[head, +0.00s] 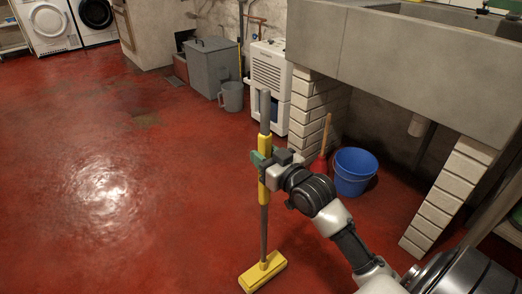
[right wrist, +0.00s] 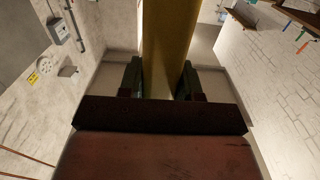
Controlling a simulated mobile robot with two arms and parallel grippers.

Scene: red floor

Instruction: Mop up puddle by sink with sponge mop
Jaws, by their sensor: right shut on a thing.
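The sponge mop (head: 264,215) stands nearly upright in the head view, with a grey pole, yellow grip sections and a yellow head (head: 262,272) low in the picture, at or just above the floor. My right gripper (head: 264,164) is shut on the yellow section of its handle. In the right wrist view the yellow handle (right wrist: 164,45) runs between the two fingers. A shiny patch (head: 98,190) lies on the red floor at left; I cannot tell whether it is the puddle or reflected light. The concrete sink (head: 420,65) is at upper right. My left gripper is not in view.
A blue bucket (head: 354,173) and a red plunger (head: 320,162) stand under the sink, beside a white brick pillar (head: 310,110). A white dehumidifier (head: 268,75), grey bin (head: 212,67) and grey watering can (head: 231,96) line the back wall. The floor at left is clear.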

